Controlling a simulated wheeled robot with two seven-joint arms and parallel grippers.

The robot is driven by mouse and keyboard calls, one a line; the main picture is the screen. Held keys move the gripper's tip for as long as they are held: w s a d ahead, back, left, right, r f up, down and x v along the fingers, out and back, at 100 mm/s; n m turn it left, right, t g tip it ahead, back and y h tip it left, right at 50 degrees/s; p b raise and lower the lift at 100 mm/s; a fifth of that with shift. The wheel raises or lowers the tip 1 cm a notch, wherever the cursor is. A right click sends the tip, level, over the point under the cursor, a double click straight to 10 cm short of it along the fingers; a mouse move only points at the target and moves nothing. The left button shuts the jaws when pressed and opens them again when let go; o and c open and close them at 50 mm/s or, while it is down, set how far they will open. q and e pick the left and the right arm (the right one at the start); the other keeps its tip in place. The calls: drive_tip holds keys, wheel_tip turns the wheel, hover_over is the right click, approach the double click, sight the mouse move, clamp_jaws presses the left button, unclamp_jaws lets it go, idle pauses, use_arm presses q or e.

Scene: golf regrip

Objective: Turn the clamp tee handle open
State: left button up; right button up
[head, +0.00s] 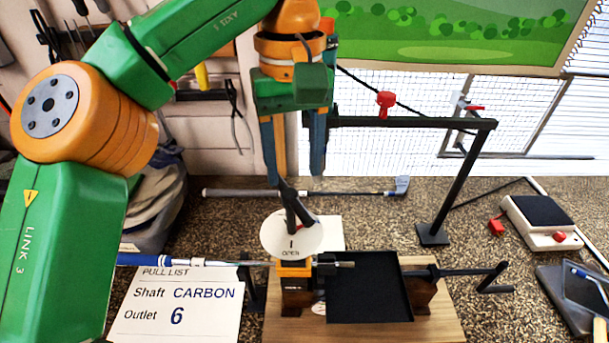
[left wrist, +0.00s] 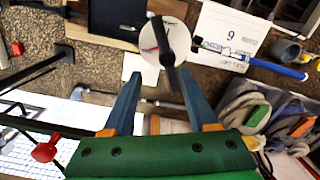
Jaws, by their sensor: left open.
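The clamp tee handle (head: 293,212) is a dark bar standing over a white round dial (head: 276,239) printed "1 OPEN". In the left wrist view the handle (left wrist: 162,42) crosses the dial (left wrist: 178,38) lengthwise. My left gripper (head: 294,176) is open and points down just above the handle. In the left wrist view its blue-grey fingers (left wrist: 157,76) are spread, with the handle's near end between or just beyond the tips; contact is unclear. A club shaft (head: 225,263) with a blue and white grip runs into the orange and black clamp (head: 294,275) below. My right gripper is not in view.
A black tray (head: 368,305) sits on the wooden board (head: 447,323), right of the clamp. A pull list (head: 182,318) reads "Shaft CARBON, Outlet 6". A black post frame (head: 452,185) stands behind right. A golf club (head: 340,193) lies behind the dial. A scale (head: 545,222) is at right.

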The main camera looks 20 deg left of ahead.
sight(289, 192)
use_arm(q)
drive_tip(key=s+f, duration=0.2)
drive_tip(key=f, duration=0.1)
drive_tip(key=s+f, duration=0.1)
drive_tip(key=f, duration=0.1)
drive_tip(key=shift+f+b, duration=0.1)
drive_tip(key=shift+b, duration=0.25)
drive_tip(key=shift+f, duration=0.3)
drive_tip(key=shift+w+f, duration=0.3)
drive_tip(key=shift+w, duration=0.4)
drive_tip(key=shift+c, duration=0.2)
drive_tip(key=shift+s, duration=0.1)
clamp_jaws()
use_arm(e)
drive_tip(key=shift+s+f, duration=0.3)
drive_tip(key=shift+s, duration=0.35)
